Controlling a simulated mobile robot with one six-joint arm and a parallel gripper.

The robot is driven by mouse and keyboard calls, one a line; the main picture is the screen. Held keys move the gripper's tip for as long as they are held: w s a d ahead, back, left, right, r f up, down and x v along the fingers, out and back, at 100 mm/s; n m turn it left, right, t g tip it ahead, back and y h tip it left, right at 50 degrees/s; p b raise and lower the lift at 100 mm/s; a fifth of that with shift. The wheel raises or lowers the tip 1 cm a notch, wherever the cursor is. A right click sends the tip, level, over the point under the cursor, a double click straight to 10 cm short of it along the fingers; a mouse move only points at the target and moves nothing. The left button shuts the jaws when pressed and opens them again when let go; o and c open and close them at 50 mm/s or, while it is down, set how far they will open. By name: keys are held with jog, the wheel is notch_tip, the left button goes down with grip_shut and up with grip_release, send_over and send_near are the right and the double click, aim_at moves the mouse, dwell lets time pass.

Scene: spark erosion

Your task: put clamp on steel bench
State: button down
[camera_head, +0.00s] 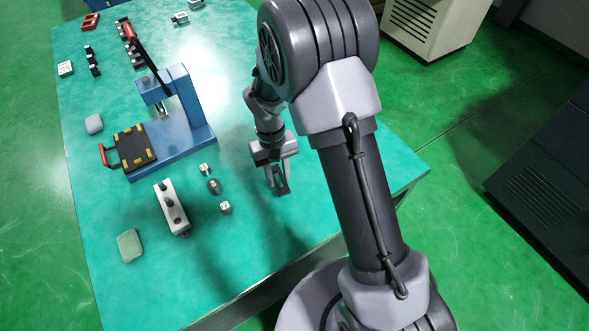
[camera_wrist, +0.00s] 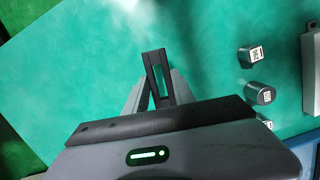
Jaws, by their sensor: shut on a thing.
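My gripper (camera_head: 279,183) is over the near right part of the green-topped bench (camera_head: 330,195). It is shut on a dark, flat, slotted piece, the clamp (camera_wrist: 156,75), which sticks out past the fingertips. In the head view the clamp (camera_head: 283,186) is small and dark below the fingers. I cannot tell whether it touches the bench top. The wrist view shows the gripper (camera_wrist: 158,100) with the clamp between its fingers and green surface behind it.
Several small labelled cylinders (camera_head: 214,186) and a grey block with holes (camera_head: 172,207) stand left of my gripper. A blue press-like stand (camera_head: 188,130) is behind them. A green-grey pad (camera_head: 130,245) lies near the front left. The bench's front right is clear.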

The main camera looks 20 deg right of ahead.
jog(key=b, duration=0.1)
send_over(301, 185)
jog(key=shift+w+a+f, duration=0.1)
jog(key=shift+w+f, duration=0.25)
notch_tip(301, 185, down, 4)
jog(key=shift+r+b, duration=0.15)
jog(key=shift+b, duration=1)
jog(key=shift+r, duration=0.15)
jog(key=shift+f, duration=0.2)
jog(key=c, duration=1.1)
grip_release()
jog(key=shift+o, duration=0.2)
jog(key=shift+r, duration=0.15)
